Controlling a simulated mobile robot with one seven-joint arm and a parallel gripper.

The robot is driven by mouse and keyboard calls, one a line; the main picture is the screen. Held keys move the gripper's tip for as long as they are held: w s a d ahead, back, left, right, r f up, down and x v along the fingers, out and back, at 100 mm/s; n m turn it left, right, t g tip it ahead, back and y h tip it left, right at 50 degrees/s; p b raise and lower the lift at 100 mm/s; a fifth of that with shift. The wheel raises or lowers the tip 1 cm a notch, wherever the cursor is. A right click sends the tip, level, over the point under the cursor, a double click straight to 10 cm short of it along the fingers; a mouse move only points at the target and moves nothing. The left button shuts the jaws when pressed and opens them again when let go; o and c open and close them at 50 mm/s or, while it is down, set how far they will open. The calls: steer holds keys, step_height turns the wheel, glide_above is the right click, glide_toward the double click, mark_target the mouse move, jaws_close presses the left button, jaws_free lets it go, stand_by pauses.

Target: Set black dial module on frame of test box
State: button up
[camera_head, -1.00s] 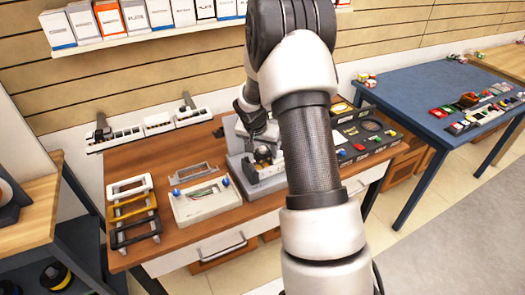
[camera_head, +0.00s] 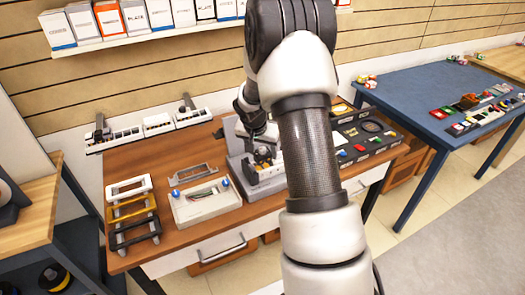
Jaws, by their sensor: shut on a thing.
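My gripper (camera_head: 258,132) reaches down over a grey stand (camera_head: 262,186) at the back middle of the wooden workbench. It is shut on a small dark part, which looks like the black dial module; its shape is mostly hidden by the fingers and arm. A pale box (camera_head: 206,206) with blue knobs and wires inside, likely the test box, sits left of the stand. A grey rectangular frame (camera_head: 193,174) lies behind this box, apart from it. Whether another frame is on the stand is too small to tell.
A rack of white, yellow and black frames (camera_head: 132,212) stands at the bench's left. A dark tray (camera_head: 375,143) with coloured modules is at the right, partly behind my arm. A white rail (camera_head: 157,126) runs along the back. A blue table (camera_head: 425,95) stands further right.

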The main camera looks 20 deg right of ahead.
mark_target(263, 161)
steer(key=shift+f+b, duration=1.15)
steer(key=shift+b, duration=0.2)
steer(key=shift+s+a+f+b, duration=0.1)
steer(key=shift+s+f+b, duration=0.1)
steer(key=shift+f+b, duration=0.3)
steer(key=shift+s+a+f+b, duration=0.1)
steer(key=shift+s+f+b, duration=0.1)
steer(key=shift+f+b, duration=0.25)
stand_by(0.5)
steer(key=shift+r, duration=0.15)
steer(key=o, duration=1.1)
steer(key=shift+w+d+r+p, duration=0.15)
steer(key=shift+r+p, duration=0.25)
steer(key=shift+r, duration=0.2)
steer(key=shift+w+d+r+p, duration=0.1)
steer(key=shift+r+p, duration=0.25)
steer(key=shift+r, duration=0.25)
steer(key=shift+w+r+p, duration=0.1)
steer(key=shift+r+p, duration=0.85)
steer(key=shift+r, duration=1)
steer(key=shift+r, duration=0.15)
